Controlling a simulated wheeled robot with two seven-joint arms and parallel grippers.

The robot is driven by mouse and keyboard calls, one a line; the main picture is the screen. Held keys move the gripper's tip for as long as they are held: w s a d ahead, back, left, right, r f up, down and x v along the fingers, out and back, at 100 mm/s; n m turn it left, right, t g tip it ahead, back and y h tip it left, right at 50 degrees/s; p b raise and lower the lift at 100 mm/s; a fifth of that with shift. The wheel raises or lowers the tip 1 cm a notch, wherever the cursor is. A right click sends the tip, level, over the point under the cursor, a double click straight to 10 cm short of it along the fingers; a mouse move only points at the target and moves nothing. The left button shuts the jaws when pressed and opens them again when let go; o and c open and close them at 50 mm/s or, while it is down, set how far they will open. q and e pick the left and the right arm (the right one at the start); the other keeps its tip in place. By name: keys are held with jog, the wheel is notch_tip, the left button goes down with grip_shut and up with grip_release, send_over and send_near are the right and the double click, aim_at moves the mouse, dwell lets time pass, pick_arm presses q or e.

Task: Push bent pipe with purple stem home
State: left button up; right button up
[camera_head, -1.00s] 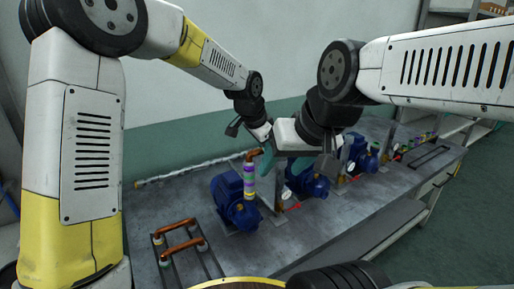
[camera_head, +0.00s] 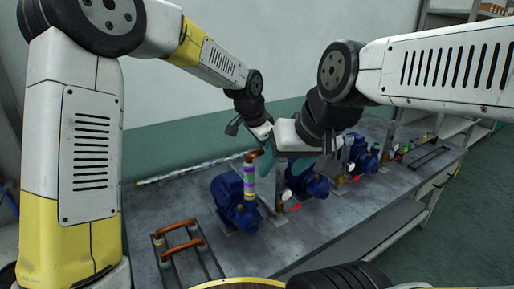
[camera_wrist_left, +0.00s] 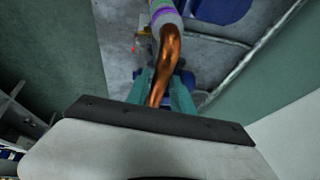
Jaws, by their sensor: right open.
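The bent pipe (camera_head: 249,180) stands upright at the nearest blue pump (camera_head: 229,203). Its stem has purple, green and yellow bands, and its copper elbow bends right at the top. In the left wrist view the copper bend (camera_wrist_left: 169,48) runs down between the teal fingers of my left gripper (camera_wrist_left: 160,94), which hug its end closely on both sides. In the head view my right gripper (camera_head: 283,168) is open, just right of the pipe top, and partly covers my left gripper. The seat under the stem is too small to judge.
More blue pumps (camera_head: 308,183) with gauges and red handles line the grey bench (camera_head: 325,218) to the right. A rack with copper pipes (camera_head: 181,236) lies at the front left. The wall is close behind. Clear bench lies in front of the pumps.

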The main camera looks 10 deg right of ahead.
pick_arm(q)
jog(key=shift+o, duration=0.2)
jog(key=o, duration=0.5)
jog(key=shift+v, duration=3)
jog(key=shift+v, duration=3.9)
